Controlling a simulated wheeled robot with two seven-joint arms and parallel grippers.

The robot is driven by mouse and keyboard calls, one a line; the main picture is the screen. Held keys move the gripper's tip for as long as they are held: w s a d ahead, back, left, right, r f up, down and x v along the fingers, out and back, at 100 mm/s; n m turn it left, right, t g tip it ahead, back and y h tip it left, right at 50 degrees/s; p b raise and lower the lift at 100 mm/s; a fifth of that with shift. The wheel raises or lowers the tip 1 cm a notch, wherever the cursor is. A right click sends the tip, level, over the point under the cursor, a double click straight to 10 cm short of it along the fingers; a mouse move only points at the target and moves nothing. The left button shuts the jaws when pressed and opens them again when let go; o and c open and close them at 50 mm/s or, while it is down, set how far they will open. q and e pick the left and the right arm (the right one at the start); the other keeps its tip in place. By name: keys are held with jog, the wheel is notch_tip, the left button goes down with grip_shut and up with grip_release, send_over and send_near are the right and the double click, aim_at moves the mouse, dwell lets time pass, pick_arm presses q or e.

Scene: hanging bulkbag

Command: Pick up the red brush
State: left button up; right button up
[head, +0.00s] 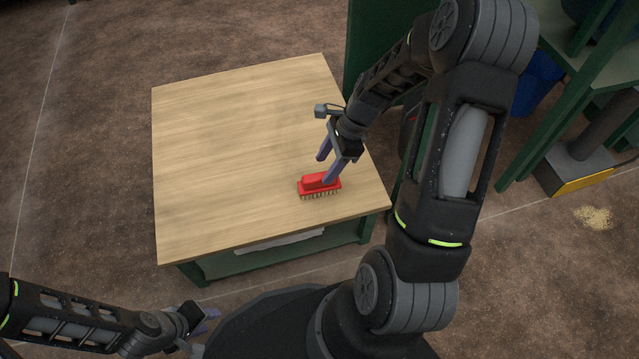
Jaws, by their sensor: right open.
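The red brush (315,184) lies bristles down on the wooden table (225,140), near its front right part. My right gripper (326,170) is open, with its two purple-grey fingers at the brush. One finger overlaps the brush's right end in the picture, and the other is just behind it. I cannot tell whether the fingers touch the brush. My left gripper (207,322) is low at the bottom left, in front of the table and away from the brush. Its fingers are small and partly hidden, so its opening is unclear.
The table top is otherwise bare, with free room to the left and back. A green shelf (570,100) stands at the right, with a blue container (537,82) beside it. A pale heap of grains (594,218) lies on the brown floor at the right.

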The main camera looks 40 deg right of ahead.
aim_at(320, 176)
jog(key=b+x, duration=0.2)
jog(key=x, duration=0.3)
jog(key=shift+s+a+b, duration=0.1)
jog(key=shift+b, duration=0.2)
grip_shut()
dwell(0.6)
